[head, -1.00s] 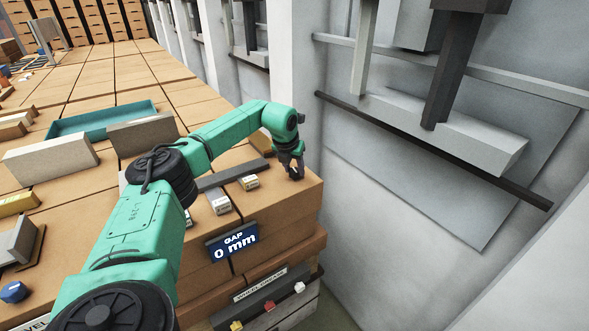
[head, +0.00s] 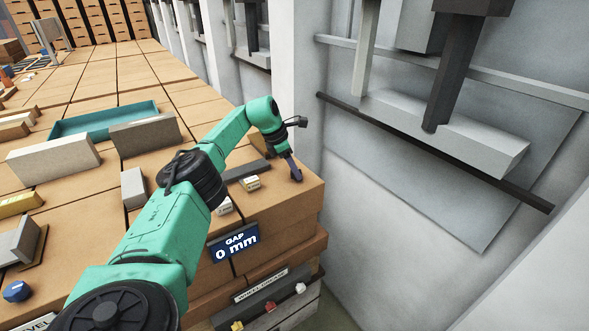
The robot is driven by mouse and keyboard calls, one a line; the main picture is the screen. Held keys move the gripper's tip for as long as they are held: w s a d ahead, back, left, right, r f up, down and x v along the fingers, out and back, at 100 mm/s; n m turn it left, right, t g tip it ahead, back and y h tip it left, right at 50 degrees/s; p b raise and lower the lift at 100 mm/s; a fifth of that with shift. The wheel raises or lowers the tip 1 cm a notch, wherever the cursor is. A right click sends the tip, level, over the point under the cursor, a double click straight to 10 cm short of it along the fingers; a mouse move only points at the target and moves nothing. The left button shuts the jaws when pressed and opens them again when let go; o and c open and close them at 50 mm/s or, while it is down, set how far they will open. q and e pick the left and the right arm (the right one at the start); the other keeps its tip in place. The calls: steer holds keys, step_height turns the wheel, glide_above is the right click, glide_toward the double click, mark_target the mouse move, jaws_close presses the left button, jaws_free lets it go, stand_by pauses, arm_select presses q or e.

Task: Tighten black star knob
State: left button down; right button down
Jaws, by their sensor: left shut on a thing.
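My left gripper (head: 293,170) points down at the top of the brown brick stack (head: 312,190), near its right end. Its fingers are seen edge-on and are shut on a small dark thing at the brick top, which I take to be the black star knob. The knob is almost wholly hidden by the fingers, so its star shape does not show. A dark flat bar (head: 246,170) lies on the bricks just left of the gripper. My right gripper is not in view.
A blue sign (head: 234,242) reading "GAP 0 mm" hangs on the stack's front. Small labelled blocks (head: 250,183) lie beside the dark bar. A teal tray (head: 108,118) and grey blocks (head: 146,134) stand farther left. A pale wall (head: 400,190) rises close to the right.

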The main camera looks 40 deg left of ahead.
arm_select(q)
steer(key=shift+m, duration=0.7)
steer(key=shift+h, duration=0.3)
steer(key=shift+c, duration=1.9)
jaws_free()
steer(key=b+v, duration=0.1)
steer(key=v, duration=0.4)
steer(key=shift+w+a+r, duration=0.1)
steer(key=shift+r, duration=0.05)
steer(key=p+v, duration=0.2)
steer(key=v, duration=0.7)
steer(key=shift+r, duration=0.25)
